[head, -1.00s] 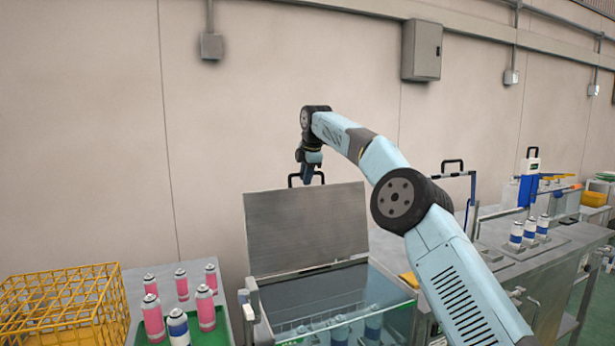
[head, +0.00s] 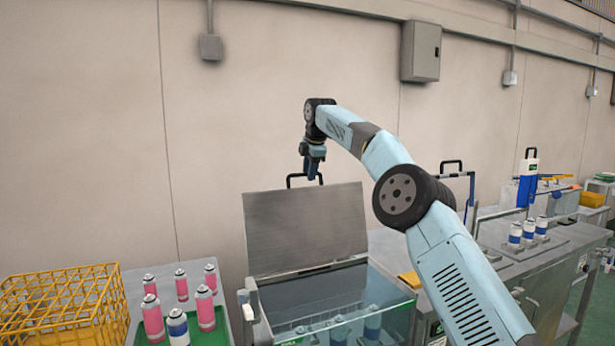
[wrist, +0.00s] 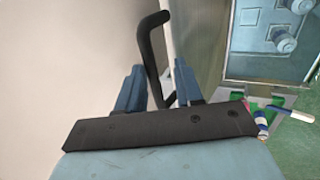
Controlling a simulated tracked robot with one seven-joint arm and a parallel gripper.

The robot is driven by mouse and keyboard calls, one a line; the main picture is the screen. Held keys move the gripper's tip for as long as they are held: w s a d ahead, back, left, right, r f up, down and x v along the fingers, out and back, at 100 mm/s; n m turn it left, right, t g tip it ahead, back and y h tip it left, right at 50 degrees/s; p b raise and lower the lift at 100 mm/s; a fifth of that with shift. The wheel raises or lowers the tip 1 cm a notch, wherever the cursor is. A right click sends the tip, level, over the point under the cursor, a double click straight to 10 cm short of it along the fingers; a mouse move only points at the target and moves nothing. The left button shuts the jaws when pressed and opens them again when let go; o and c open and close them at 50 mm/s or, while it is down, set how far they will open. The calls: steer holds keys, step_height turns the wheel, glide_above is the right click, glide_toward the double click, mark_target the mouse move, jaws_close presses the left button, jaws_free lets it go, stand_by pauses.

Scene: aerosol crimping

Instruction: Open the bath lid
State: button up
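The bath lid (head: 305,228) is a grey metal plate standing raised, near upright, at the back of the glass-walled bath (head: 345,295). Its black handle (head: 289,181) sticks up from the top edge. My gripper (head: 313,172) points down at the handle's right part, just above the lid's top edge. In the wrist view the black handle (wrist: 150,50) passes between the two blue fingers of my gripper (wrist: 158,80), with gaps beside it. The fingers look spread and not clamped on it.
A yellow wire basket (head: 60,305) and a green tray (head: 222,325) with pink and blue cans stand left of the bath. More cans (head: 528,232) stand on the machine at right. The wall is behind the lid. Cans stand inside the bath.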

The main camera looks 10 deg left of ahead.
steer(key=shift+v, duration=2.5)
steer(key=s+d+r+m+t+h, duration=0.1)
steer(key=s+d+r+m, duration=0.3)
steer(key=s+d+r, duration=0.4)
steer(key=s+d+r+m+h, duration=0.2)
steer(key=s+d+m, duration=0.5)
steer(key=s+d, duration=0.85)
steer(key=s+d+f+m, duration=0.4)
steer(key=s+d, duration=0.3)
steer(key=d, duration=0.1)
steer(key=s+d+f+m, duration=0.3)
steer(key=s+d+f, duration=0.2)
steer(key=s+d, duration=0.25)
steer(key=s+d+f+m, duration=0.3)
steer(key=s+f, duration=0.3)
steer(key=s, duration=0.1)
steer(key=s+d+f+m, duration=0.4)
steer(key=s+f, duration=0.3)
steer(key=s, duration=0.1)
steer(key=shift+t, duration=0.4)
